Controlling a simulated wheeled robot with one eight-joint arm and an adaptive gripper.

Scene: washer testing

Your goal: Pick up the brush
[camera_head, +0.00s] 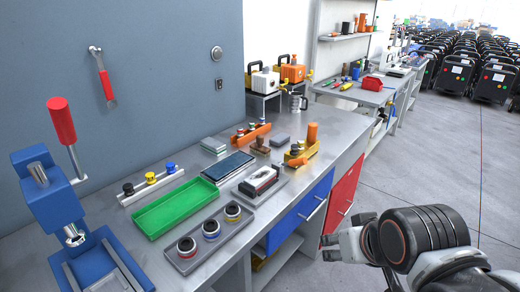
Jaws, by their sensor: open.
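I cannot tell for sure which thing is the brush. A small brown piece with a knob-like top (260,146) stands upright on the grey workbench (330,158), and may be it. My gripper (329,247) is at the lower right, beyond the bench's front edge, near the blue and red drawers. It is open and empty, apart from everything on the bench.
A green tray (174,207), a dark flat panel (228,165) and a grey tray with three round parts (210,235) lie on the bench. A blue press with a red-handled lever (45,190) stands at left. Orange fixtures (302,152) stand at right. Open floor (440,165) lies right.

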